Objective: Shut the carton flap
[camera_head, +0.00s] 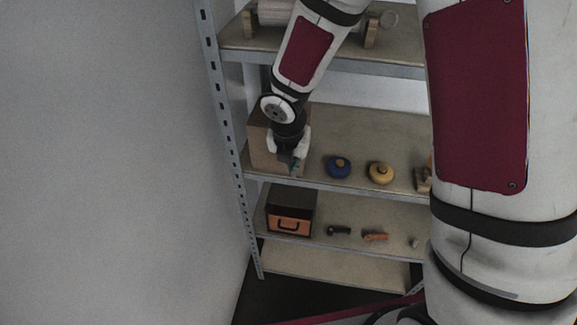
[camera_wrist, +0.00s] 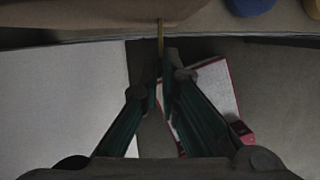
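The brown carton (camera_head: 262,150) stands at the left end of the middle shelf, partly hidden behind my arm. In the wrist view its brown side (camera_wrist: 90,12) fills the top left. A thin tan strip, seemingly the carton flap seen edge-on (camera_wrist: 160,36), sticks out from the carton toward my gripper. My gripper (camera_head: 294,166) is at the carton's front, near the shelf's front edge. In the wrist view its fingers (camera_wrist: 164,76) come together at the tips, with the strip's near end between them. The flap cannot be made out in the head view.
On the same shelf (camera_head: 400,135), a blue round object (camera_head: 339,167) and a yellow one (camera_head: 381,173) stand to the right of the carton. A box with an orange front (camera_head: 289,221) and small tools are on the shelf below. A grey wall (camera_head: 110,160) is at left.

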